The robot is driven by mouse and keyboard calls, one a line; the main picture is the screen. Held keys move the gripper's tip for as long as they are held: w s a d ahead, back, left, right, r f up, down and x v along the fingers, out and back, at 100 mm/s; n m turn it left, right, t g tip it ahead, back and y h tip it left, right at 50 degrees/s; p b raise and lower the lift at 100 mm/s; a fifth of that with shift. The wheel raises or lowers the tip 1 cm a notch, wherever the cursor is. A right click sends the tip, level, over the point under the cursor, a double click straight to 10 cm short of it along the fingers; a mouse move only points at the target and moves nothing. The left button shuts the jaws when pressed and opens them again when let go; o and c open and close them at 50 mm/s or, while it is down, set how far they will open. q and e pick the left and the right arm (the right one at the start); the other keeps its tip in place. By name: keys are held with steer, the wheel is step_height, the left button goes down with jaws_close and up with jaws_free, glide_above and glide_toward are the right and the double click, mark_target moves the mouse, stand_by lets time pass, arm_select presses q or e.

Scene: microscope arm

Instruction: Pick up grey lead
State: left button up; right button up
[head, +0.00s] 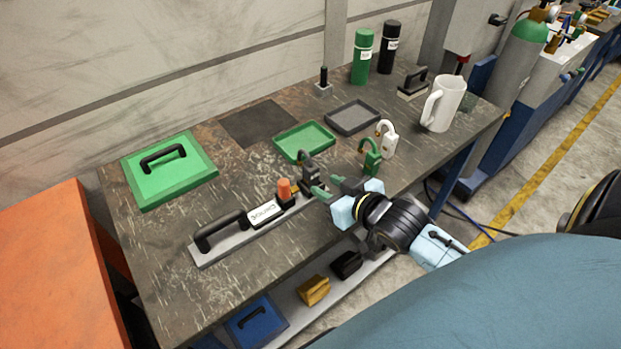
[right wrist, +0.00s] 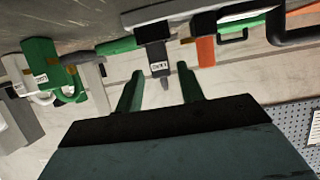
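No thing is plainly marked as a lead. A small grey plate with a black handle (head: 412,84) lies at the back right of the table. A shallow grey tray (head: 352,118) lies in the middle. My right gripper (head: 325,186) is at the table's front edge, beside a dark grey padlock-like piece (head: 309,172). In the right wrist view, my right gripper (right wrist: 159,84) has its green fingers apart. The dark labelled piece (right wrist: 158,62) shows between and beyond the fingertips; contact cannot be told. My left gripper is not in view.
A green padlock (head: 371,160), white padlock (head: 387,142) and white mug (head: 443,104) stand right. A green tray (head: 304,141) and green lid (head: 170,172) lie left and behind. A long handled plate (head: 225,248) lies in front. Two cylinders stand at the back.

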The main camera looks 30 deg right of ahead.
mark_target(314, 179)
steer(key=x, duration=0.4)
steer(key=shift+w+f, duration=0.1)
steer(key=shift+w, duration=0.05)
steer(key=shift+r+b+x, duration=0.2)
steer(key=shift+b+x, duration=0.3)
steer(key=shift+x, duration=2.15)
steer(key=shift+d+r, duration=0.1)
steer(key=shift+d, duration=0.05)
